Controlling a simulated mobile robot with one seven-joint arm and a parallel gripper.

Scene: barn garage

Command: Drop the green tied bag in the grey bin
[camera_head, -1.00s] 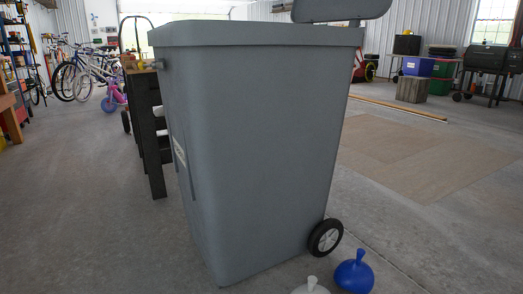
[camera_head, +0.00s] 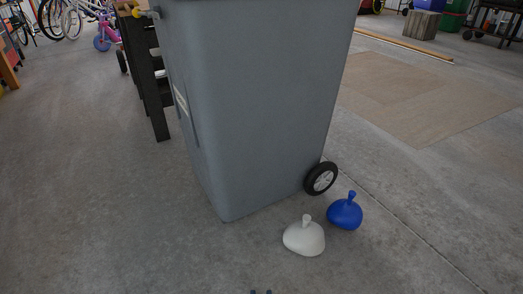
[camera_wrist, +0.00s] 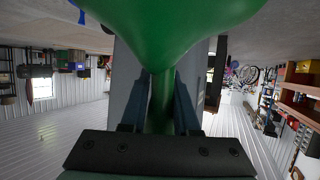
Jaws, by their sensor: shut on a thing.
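The green tied bag (camera_wrist: 180,25) fills the top middle of the wrist view, its narrow neck between the fingers of my gripper (camera_wrist: 161,90). My gripper is shut on that neck. The green bag does not show in the head view. The grey bin (camera_head: 258,110) stands upright in the middle of the head view, with a wheel at its lower right. Its rim, opening and lid are above the picture. Part of a grey surface, apparently the bin, shows behind the gripper in the wrist view, which is upside down.
A white tied bag (camera_head: 304,239) and a blue tied bag (camera_head: 345,213) lie on the floor right of the bin's base. A dark wooden stand (camera_head: 150,90) is close behind the bin's left side. The floor at left and front is clear.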

